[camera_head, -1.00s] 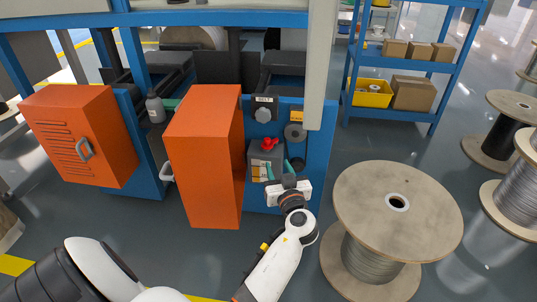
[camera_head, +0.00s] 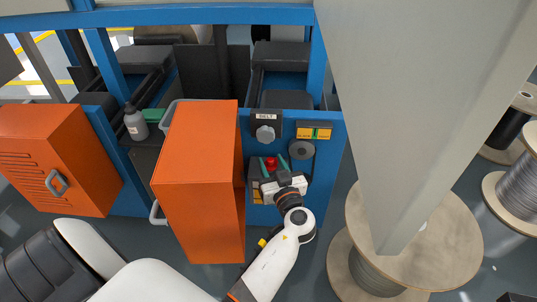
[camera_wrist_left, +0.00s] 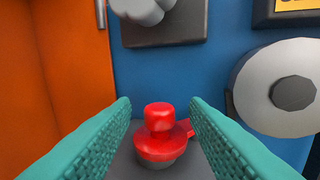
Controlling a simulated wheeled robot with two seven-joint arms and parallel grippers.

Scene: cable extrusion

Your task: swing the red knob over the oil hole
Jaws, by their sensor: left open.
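The red knob (camera_head: 270,163) sits on a dark grey box (camera_head: 254,178) on the blue machine panel. In the left wrist view the red knob (camera_wrist_left: 158,132) has a rounded top, a wider round base and a small red arm pointing right. My left gripper (camera_head: 270,160) is open, its teal fingers on either side of the knob. In the wrist view the fingertips (camera_wrist_left: 158,106) are well apart, with visible gaps to the knob. I cannot make out the oil hole. My right gripper is not in view.
A wide pale post (camera_head: 410,100) and a wooden cable spool (camera_head: 455,235) stand to the right.

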